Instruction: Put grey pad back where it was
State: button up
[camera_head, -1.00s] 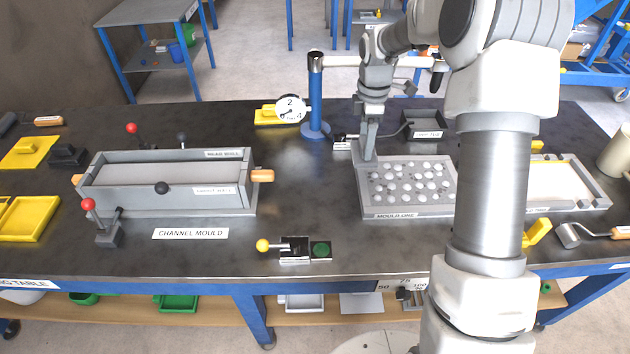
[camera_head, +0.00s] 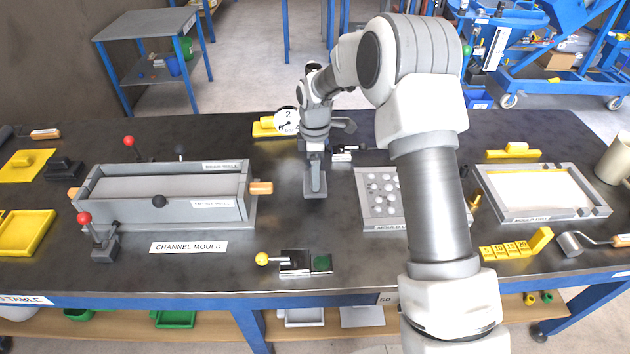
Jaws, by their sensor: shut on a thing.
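My gripper (camera_head: 316,160) points down over the middle of the table, in the gap between the channel mould and the mould tray labelled MOULD ONE. It is shut on a grey pad (camera_head: 315,191), a small flat block with an upright grip. I cannot tell whether the pad touches the table top or hangs just above it. The MOULD ONE tray (camera_head: 374,226) lies to the right of the pad, with several pale round pieces in it; my arm hides its right part.
The channel mould (camera_head: 160,225) stands on the left with red-knobbed levers. A yellow-knobbed lever unit (camera_head: 295,262) lies in front. A second mould (camera_head: 545,213) with a white fill is on the right, beside a yellow stepped gauge (camera_head: 515,247) and a scraper (camera_head: 570,243). A dial (camera_head: 286,121) stands behind.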

jog(key=shift+f, duration=1.65)
jog(key=shift+f, duration=0.2)
jog(key=o, duration=1.2)
notch_tip(320, 180, up, 13)
jog(key=shift+f+p, duration=0.2)
jog(key=shift+p, duration=0.2)
